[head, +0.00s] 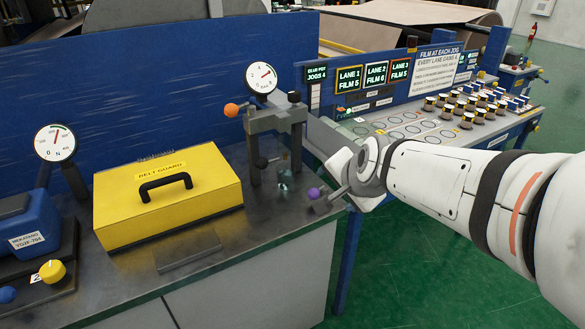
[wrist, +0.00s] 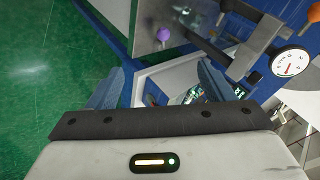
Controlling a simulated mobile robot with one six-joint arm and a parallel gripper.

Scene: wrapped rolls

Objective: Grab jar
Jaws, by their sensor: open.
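A small clear glass jar (head: 284,181) stands on the grey bench beneath the grey clamp stand (head: 272,125). A small glassy shape (wrist: 187,16) near the top of the wrist view seems to be this jar. My gripper (wrist: 160,84) is open, with its two blue-grey fingers apart and no object held between them. In the head view, the end of my arm is just right of the stand, and the fingers are hard to make out there. The jar is apart from the fingers.
A purple knob (head: 314,193) on a rod sticks out between stand and arm; it also shows in the wrist view (wrist: 163,35). A yellow guard box (head: 168,200) stands left. Several capped rolls or jars (head: 466,120) sit on the right table. Green floor lies below.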

